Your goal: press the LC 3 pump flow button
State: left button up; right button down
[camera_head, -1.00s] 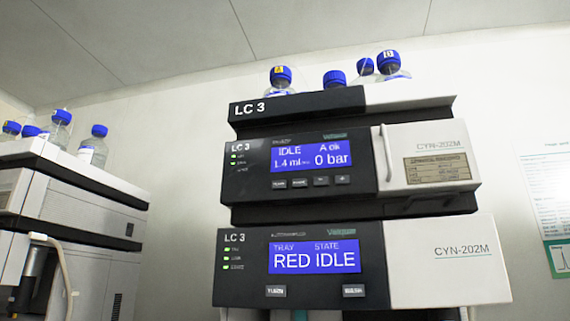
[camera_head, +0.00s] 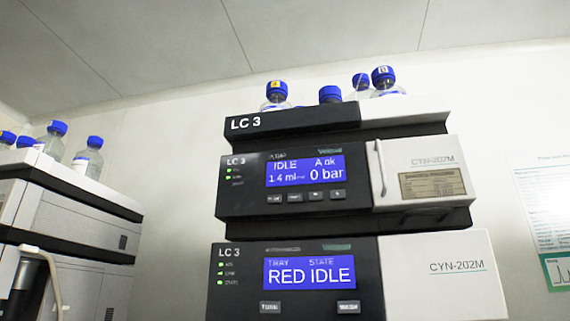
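The LC 3 stack stands in the middle of the head view under a black top tray (camera_head: 290,121) labelled LC 3. The upper module, the pump (camera_head: 235,198), has a blue screen (camera_head: 305,171) reading IDLE, A ok, 1.4 ml and 0 bar. A row of small buttons (camera_head: 306,196) sits below that screen; their labels are too blurred to read. The lower module (camera_head: 232,293) has a screen (camera_head: 309,271) reading TRAY RED, STATE IDLE, with two buttons beneath. Neither gripper is in view.
Blue-capped bottles (camera_head: 277,96) stand on top of the stack. Another instrument stack (camera_head: 75,208) with bottles stands at the left, with a pale tube (camera_head: 52,280) at its front. A poster (camera_head: 548,205) hangs on the right wall. A handle (camera_head: 379,168) sits on the pump's front.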

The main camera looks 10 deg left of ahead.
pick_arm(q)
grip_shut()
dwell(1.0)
